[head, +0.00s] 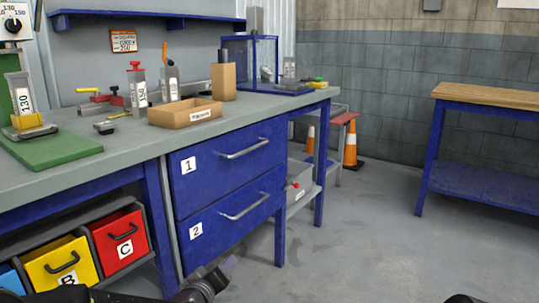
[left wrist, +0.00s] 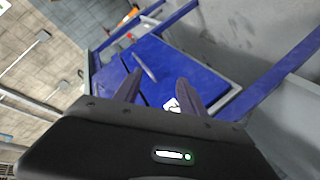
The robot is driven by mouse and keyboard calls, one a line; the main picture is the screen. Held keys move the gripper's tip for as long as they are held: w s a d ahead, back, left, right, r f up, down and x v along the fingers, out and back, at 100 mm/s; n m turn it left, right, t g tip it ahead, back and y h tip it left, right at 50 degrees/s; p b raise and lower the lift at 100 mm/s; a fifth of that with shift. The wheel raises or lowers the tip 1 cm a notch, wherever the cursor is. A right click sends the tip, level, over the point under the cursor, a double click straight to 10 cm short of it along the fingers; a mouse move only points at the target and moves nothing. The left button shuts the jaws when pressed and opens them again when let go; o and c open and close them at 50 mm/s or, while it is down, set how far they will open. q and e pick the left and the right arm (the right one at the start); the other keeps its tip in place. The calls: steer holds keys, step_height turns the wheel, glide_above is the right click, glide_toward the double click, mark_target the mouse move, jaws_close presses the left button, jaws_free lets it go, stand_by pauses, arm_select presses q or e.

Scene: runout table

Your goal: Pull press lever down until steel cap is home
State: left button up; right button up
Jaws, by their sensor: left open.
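A green press-like stand (head: 52,148) is at the left end of the bench, cut off by the picture edge. On its base a grey block marked 130 (head: 19,92) stands upright at a yellow piece (head: 28,124). I cannot make out the lever or the steel cap for certain. My left gripper (head: 228,266) is low in front of the drawers, well apart from the stand. In the left wrist view its two dark fingers (left wrist: 155,88) are spread with nothing between them. My right gripper is not in view.
The bench (head: 120,160) holds an open cardboard box (head: 185,113), a grey 150 block with a red top (head: 138,90), and a blue-framed case (head: 250,62). Blue drawers (head: 226,160) and coloured bins (head: 120,240) sit below. Floor to the right (head: 380,220) is clear.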

arm_select(q)
steer(key=s+d+f+m+g, duration=0.15)
steer(key=s+f+g, duration=0.25)
steer(key=s+f, duration=0.6)
steer(key=s+d+f+m+g, duration=0.1)
steer(key=s+f+m+g, duration=0.15)
steer(key=s+f, duration=0.75)
steer(key=s+d+f+g+h, duration=0.1)
steer(key=s+f+g, duration=0.5)
steer(key=s+f, duration=0.95)
steer(key=s+d+r+p, duration=0.1)
steer(key=r+p, duration=1.7)
steer(key=p, duration=0.1)
steer(key=s+r+g+p, duration=0.1)
steer(key=s+r+p, duration=0.1)
steer(key=r+p, duration=1.7)
steer(key=shift+s+d+r, duration=0.15)
steer(key=shift+s+d, duration=0.05)
steer(key=shift+d, duration=0.2)
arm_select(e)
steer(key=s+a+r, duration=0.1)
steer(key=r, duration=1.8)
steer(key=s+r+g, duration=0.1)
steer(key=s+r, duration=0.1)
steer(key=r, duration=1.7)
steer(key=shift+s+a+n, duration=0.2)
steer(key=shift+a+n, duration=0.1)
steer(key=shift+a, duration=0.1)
